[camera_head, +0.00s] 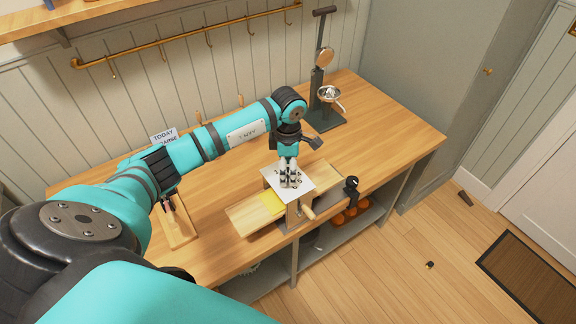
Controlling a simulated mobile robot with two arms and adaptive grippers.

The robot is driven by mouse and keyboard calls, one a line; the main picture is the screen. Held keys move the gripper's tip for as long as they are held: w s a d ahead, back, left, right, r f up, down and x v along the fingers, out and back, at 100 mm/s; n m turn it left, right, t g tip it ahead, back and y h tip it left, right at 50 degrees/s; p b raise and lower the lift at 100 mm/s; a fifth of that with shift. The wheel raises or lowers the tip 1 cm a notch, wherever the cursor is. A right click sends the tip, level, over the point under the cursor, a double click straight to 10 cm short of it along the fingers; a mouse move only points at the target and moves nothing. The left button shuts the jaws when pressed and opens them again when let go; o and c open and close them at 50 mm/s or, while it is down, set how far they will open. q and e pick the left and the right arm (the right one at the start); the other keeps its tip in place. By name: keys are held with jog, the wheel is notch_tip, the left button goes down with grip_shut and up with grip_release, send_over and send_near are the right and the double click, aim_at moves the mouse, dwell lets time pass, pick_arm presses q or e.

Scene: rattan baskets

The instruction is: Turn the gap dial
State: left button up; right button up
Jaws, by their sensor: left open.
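A roller-like device stands on the wooden counter, with a white plate (304,179) on top that carries small dark marks around its middle. The gap dial seems to be at the centre of this plate, but my gripper covers most of it. My left gripper (290,177) points straight down over the plate, its light fingertips at the dial area. Its fingers are open; I cannot tell if they touch the dial. A wooden-handled crank (307,212) sticks out at the device's front. My right gripper is not in view.
A wooden board (249,215) with a yellow sheet (270,202) lies left of the plate. A black clamp (351,187) sits at the counter's front edge. A dark press stand (322,116) stands at the back right. Counter (392,137) right of the device is clear.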

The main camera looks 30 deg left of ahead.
pick_arm(q)
jog(key=shift+f, duration=0.4)
jog(key=shift+c, duration=0.4)
jog(key=c, duration=1.1)
